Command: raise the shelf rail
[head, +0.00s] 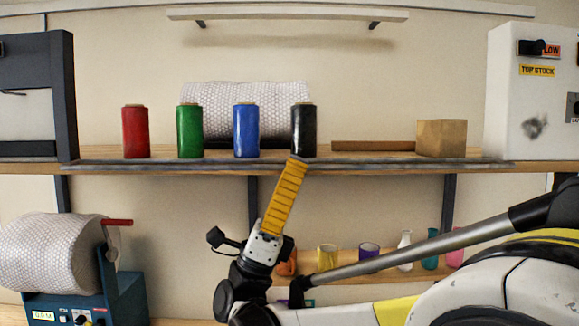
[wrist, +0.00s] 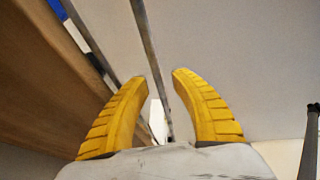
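The shelf rail (head: 200,162) is a long thin grey bar along the front edge of the wooden shelf, low and level with the board. My gripper (head: 298,160) reaches up to it from below, near the middle of its length, under the black roll. In the wrist view the yellow fingers of my gripper (wrist: 160,76) are apart. A grey bar that looks like the rail (wrist: 149,42) runs between the fingertips, with a gap on each side. In the head view the fingers overlap, and they hide a short piece of the rail.
Red (head: 135,133), green (head: 189,132), blue (head: 246,131) and black (head: 303,132) rolls stand on the shelf close behind the rail. A cardboard box (head: 441,138) sits at right, beside a white cabinet (head: 510,90). Small coloured vessels stand on a lower shelf behind my arm.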

